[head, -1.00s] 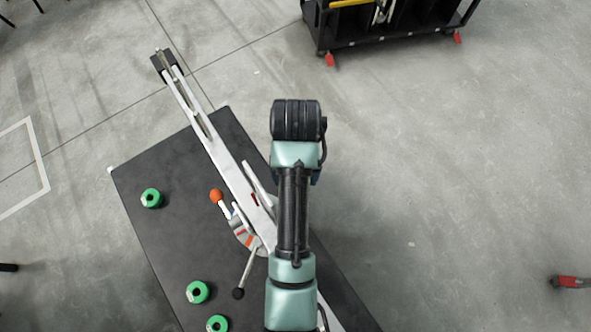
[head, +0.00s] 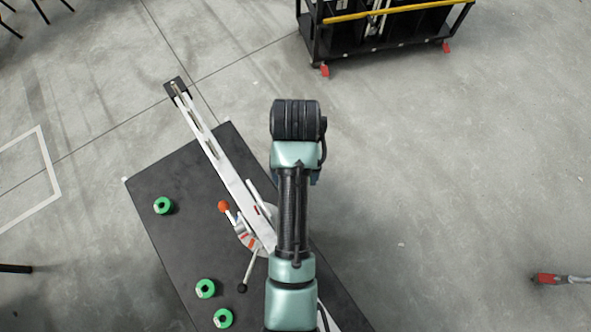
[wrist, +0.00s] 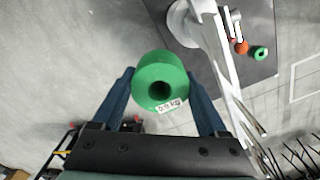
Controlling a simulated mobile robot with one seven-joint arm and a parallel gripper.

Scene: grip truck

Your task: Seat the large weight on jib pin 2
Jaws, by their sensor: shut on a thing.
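The large weight (wrist: 160,68) is a thick green ring with a dark centre hole and a white label. In the wrist view it sits between the two blue fingers of my gripper (wrist: 161,76), which is shut on it. In the head view my arm covers the weight and fingertips. The jib (head: 222,163) is a long white beam slanting over the dark table, with a dark block (head: 176,87) at its far end. It also shows at the right of the wrist view (wrist: 213,55). I cannot tell which pin is pin 2. The held weight appears apart from the jib.
Three green weights (head: 163,206) (head: 205,288) (head: 223,318) lie on the dark table (head: 175,250). An orange-knobbed lever (head: 223,206) and a black-knobbed lever (head: 243,287) stand beside the jib. A black cart (head: 385,40) is at the back.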

